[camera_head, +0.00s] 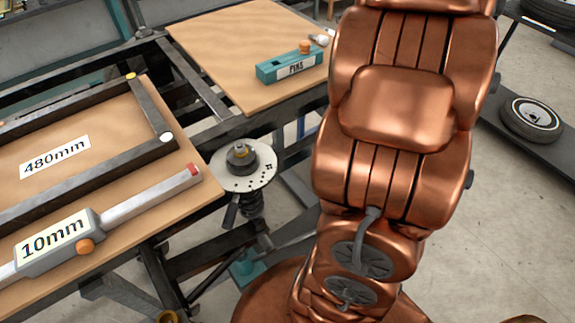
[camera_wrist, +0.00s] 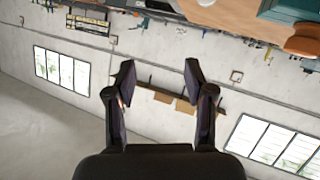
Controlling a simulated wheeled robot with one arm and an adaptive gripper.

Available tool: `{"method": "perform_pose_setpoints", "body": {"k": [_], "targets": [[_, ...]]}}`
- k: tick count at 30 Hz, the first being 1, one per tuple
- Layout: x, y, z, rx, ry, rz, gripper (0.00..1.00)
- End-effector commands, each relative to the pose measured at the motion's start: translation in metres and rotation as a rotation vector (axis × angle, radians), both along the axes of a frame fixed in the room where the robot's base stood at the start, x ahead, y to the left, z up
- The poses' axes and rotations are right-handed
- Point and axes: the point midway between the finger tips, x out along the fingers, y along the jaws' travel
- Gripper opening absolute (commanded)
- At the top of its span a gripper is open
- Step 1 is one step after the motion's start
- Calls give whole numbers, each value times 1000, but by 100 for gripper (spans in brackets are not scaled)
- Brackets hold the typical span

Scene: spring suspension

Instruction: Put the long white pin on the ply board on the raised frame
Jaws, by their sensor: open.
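A ply board (camera_head: 215,45) lies on a dark metal frame (camera_head: 215,128) at the upper middle of the head view. A teal box (camera_head: 285,68) marked PINS, with an orange knob, stands near its right edge. A small whitish piece (camera_head: 319,40) lies behind the box; I cannot tell if it is the long white pin. My gripper (camera_wrist: 158,82) is open and empty in the wrist view, with only distant floor and wall between its fingers. In the head view the gripper cannot be made out, and my copper arm hides the board's right side.
A second ply board (camera_head: 195,208) at left carries a dark bar frame (camera_head: 60,190), a 480mm label and a grey 10mm gauge (camera_head: 60,245). A spring strut with a round plate (camera_head: 243,180) stands between the boards. A wheel (camera_head: 532,118) lies at right.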

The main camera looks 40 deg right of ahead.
Motion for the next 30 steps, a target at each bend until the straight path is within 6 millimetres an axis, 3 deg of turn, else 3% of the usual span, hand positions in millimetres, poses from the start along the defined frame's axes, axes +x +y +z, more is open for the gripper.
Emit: {"method": "perform_pose_setpoints", "body": {"k": [3, 7, 14, 17, 23, 30], "targets": [[5, 14, 10, -39, 27, -93, 53], [-1, 31, 10, -47, 84, -193, 53], [-30, 86, -20, 21, 253, -312, 53], [-49, 120, -41, 71, 356, -334, 53], [-101, 205, -90, 192, 609, -305, 53], [-187, 323, -136, 332, 964, -148, 53]]}}
